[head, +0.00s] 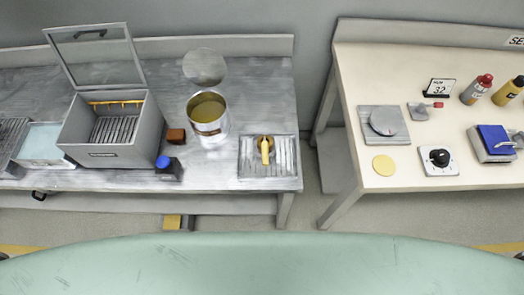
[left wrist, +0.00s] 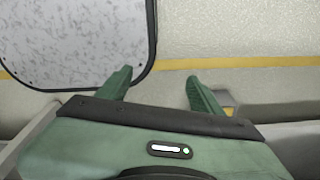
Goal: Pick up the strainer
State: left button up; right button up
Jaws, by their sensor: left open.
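What looks like the strainer (head: 265,147), a small round brownish piece with a yellow handle, lies on a ribbed metal tray (head: 246,168) at the right front of the grey bench. My left gripper (left wrist: 157,88) shows only in the left wrist view. Its two green fingers are spread apart with nothing between them. The strainer is not visible in that view, so the distance between them cannot be told. My right gripper is in neither view.
A metal pot (head: 209,128) stands left of the tray, with a blue-capped bottle (head: 168,170) and an open-lidded box (head: 115,140) farther left. A gap separates the grey bench (head: 225,178) from the cream table (head: 347,80). The wrist view shows a speckled panel (left wrist: 70,40) and yellow-striped floor.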

aim_at(264, 155)
jog(key=k+j, duration=0.7)
jog(key=j+z, duration=0.05)
